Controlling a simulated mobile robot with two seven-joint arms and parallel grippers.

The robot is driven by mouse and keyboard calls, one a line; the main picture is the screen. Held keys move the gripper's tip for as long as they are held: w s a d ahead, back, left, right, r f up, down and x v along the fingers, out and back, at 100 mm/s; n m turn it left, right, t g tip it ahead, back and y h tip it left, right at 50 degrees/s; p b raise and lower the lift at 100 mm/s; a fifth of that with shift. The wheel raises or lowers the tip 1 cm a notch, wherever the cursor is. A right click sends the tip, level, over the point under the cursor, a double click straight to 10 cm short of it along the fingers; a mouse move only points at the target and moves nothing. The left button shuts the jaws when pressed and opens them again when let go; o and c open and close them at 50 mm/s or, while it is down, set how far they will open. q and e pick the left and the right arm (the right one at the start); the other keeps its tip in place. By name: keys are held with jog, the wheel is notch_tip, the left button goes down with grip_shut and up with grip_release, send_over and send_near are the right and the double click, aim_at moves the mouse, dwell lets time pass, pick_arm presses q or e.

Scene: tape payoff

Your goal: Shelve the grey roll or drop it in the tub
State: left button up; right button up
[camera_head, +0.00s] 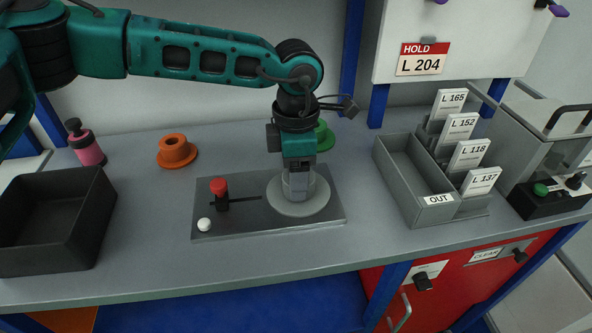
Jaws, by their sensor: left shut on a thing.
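The grey roll (312,206) is a wide flat disc on the dark base plate (262,227), at the plate's right part. My left gripper (298,184) comes down over its middle and is shut on the roll from above. The fingers hide the roll's centre, and I cannot tell whether the roll touches the plate. A black open tub (20,264) stands at the left front of the bench and looks empty. No clearly marked shelf shows. My right gripper is not in view.
A red-topped knob (219,187) and a white ball (204,224) are on the plate. An orange roll (176,150), a green roll (325,138) and a pink bottle (86,146) stand behind. A grey OUT tray (393,170) with several label cards is at right.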

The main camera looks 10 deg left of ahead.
pick_arm(q)
jog(key=c, duration=0.6)
jog(key=shift+a, duration=0.15)
jog(key=shift+r, duration=0.1)
jog(key=shift+r+p, duration=1.85)
jog(key=shift+r, duration=1.6)
